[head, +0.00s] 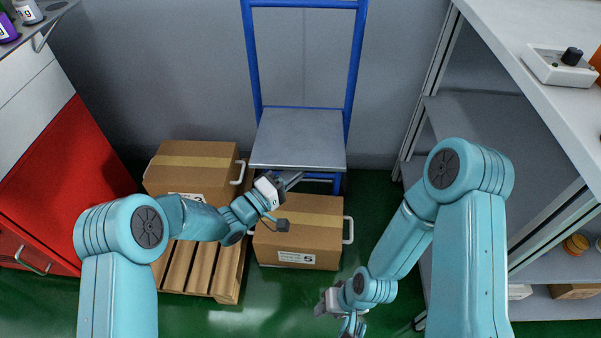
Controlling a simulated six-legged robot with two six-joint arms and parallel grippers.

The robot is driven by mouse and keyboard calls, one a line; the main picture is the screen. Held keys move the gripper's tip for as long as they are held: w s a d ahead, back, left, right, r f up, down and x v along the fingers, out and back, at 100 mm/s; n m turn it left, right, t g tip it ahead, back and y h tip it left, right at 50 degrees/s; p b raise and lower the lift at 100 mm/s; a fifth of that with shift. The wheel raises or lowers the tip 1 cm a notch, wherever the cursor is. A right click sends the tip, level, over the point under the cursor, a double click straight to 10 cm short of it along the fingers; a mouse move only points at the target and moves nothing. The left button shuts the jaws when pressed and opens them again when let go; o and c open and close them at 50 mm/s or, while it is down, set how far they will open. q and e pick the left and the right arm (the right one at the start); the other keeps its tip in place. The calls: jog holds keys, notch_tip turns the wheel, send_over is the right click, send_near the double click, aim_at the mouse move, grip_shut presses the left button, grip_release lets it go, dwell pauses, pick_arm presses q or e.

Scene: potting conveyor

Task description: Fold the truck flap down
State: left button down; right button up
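The truck (250,60) is a blue tube-frame hand truck standing against the grey back wall. Its flap (298,138) is a grey metal plate between the uprights, with its front edge toward me; I cannot tell its exact tilt. My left gripper (288,201) is at the flap's front edge, just below it and above a cardboard box. Its fingers look spread apart with nothing between them; whether one touches the flap is unclear. My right gripper (335,312) is low over the green floor, right of centre at the bottom, away from the truck; its fingers are too unclear to read.
A cardboard box marked 5 (298,245) with white handles stands on the floor before the truck. Another box (190,168) sits on a wooden pallet (225,275) at left. A red cabinet (60,180) is far left, grey shelves (475,120) right.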

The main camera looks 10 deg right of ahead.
pick_arm(q)
jog(key=shift+w+a+f, duration=0.15)
jog(key=shift+w+a, duration=0.05)
jog(key=shift+w, duration=0.1)
jog(key=shift+a+f, duration=0.2)
jog(key=c, duration=1.2)
grip_release()
jog(key=shift+w, duration=0.1)
jog(key=shift+o, duration=0.2)
jog(key=shift+r, duration=0.1)
jog(key=shift+a, duration=0.4)
jog(key=s+p+v, duration=0.1)
jog(key=p+v, duration=0.2)
jog(key=v, duration=1.2)
jog(key=shift+s+f+p, duration=0.2)
jog(key=shift+s+p, duration=0.05)
jog(key=shift+p, duration=0.05)
